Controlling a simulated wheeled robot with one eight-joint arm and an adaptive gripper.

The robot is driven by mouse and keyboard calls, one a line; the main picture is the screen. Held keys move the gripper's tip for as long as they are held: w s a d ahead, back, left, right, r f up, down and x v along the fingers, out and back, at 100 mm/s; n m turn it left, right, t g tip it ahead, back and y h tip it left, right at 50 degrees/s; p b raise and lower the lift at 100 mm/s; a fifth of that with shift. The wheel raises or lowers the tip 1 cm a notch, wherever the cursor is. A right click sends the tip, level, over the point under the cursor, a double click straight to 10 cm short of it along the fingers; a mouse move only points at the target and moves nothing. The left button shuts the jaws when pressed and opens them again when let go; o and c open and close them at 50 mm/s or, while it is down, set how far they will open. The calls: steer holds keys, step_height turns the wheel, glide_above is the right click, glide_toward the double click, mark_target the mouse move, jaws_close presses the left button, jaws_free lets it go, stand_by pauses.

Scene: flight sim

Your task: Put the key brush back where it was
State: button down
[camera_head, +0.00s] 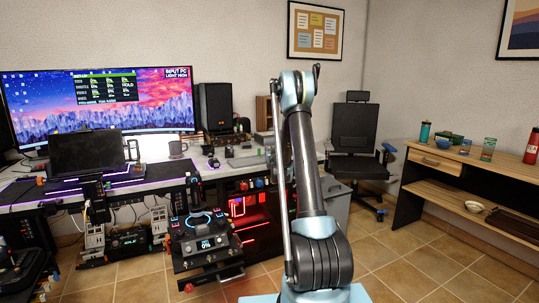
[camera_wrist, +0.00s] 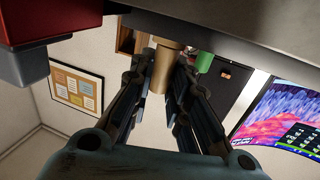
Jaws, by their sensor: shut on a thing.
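In the wrist view, my gripper (camera_wrist: 163,80) has its two dark fingers on either side of a tan, round-ended piece (camera_wrist: 166,62), which looks like the handle of the key brush. The fingers are closed on it. The rest of the brush is hidden by the fingers and the view's angle. In the head view my arm rises in the middle and bends over at the top. My gripper and the brush cannot be made out there. An empty spot for the brush cannot be picked out.
The desk (camera_head: 160,150) holds a wide monitor (camera_head: 160,95), a laptop (camera_head: 88,152), a mug (camera_head: 178,149), a speaker (camera_head: 215,106) and small items. An office chair (camera_head: 354,135) stands behind my arm. A wooden shelf unit (camera_head: 440,166) is at right. In the wrist view, a green cylinder (camera_wrist: 203,62) is close by.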

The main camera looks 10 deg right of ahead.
steer(key=c, duration=1.5)
jaws_free()
steer(key=shift+c, duration=0.2)
steer(key=s, duration=1.2)
steer(key=s+d+r+m+g+h, duration=0.1)
steer(key=s+d+r+m+h, duration=0.2)
steer(key=s+d+r+h, duration=0.35)
steer(key=s+d+r+m+g, duration=0.1)
steer(key=s+d+r+g, duration=0.1)
steer(key=s, duration=0.5)
steer(key=s+d+r+m+g, duration=0.1)
steer(key=s+d+r+g, duration=0.15)
steer(key=s, duration=0.55)
steer(key=s+a+f+n+g+y, duration=0.1)
steer(key=s+a+f+g, duration=0.2)
steer(key=s, duration=1)
steer(key=s+a+f+n+g+y, duration=0.2)
steer(key=s+a+f+g, duration=0.2)
steer(key=s, duration=0.9)
steer(key=s+a+f+n+g+y, duration=0.1)
steer(key=s+a+f+g+y, duration=0.1)
steer(key=s+f, duration=0.7)
steer(key=s+a+g, duration=0.1)
steer(key=s+a, duration=0.1)
steer(key=s, duration=0.1)
steer(key=shift+s+a+n, duration=0.2)
steer(key=shift+s+n, duration=0.1)
steer(key=shift+s, duration=0.1)
